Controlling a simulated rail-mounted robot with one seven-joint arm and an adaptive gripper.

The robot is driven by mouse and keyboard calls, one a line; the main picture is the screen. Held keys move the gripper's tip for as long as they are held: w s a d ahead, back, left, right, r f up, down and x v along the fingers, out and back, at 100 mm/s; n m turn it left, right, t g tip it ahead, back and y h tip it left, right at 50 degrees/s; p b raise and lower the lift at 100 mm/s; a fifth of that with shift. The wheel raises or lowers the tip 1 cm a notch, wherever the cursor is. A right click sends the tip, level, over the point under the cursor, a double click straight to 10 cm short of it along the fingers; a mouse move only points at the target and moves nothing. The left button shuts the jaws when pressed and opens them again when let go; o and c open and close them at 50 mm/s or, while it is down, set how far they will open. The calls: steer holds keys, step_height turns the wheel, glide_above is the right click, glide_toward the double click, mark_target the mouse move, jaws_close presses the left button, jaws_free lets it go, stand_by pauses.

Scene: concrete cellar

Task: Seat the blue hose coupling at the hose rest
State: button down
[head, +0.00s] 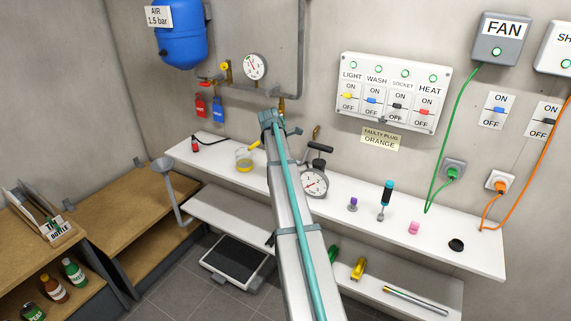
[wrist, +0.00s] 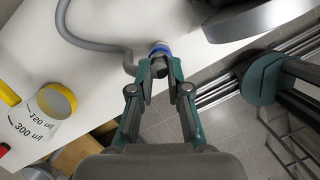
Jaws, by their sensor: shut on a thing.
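The blue hose coupling (wrist: 159,47) shows in the wrist view as a blue ring with a dark body, at the end of a grey hose (wrist: 100,47). My gripper (wrist: 159,74) is shut on the coupling's dark body, over the edge of the white bench (wrist: 135,95). The fingers partly cover the coupling, and I cannot tell whether it touches anything beyond them. In the head view my arm hides the gripper and the coupling. I cannot make out the hose rest for sure in either view.
A pressure gauge (head: 313,183) stands on the bench right of my arm. A purple piece (head: 352,204) and a pink piece (head: 414,227) stand farther right.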

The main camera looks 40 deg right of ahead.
steer(key=shift+f, duration=1.35)
stand_by(0.4)
steer(key=c, duration=1)
jaws_free()
steer(key=shift+c, duration=0.2)
steer(key=v, duration=1.2)
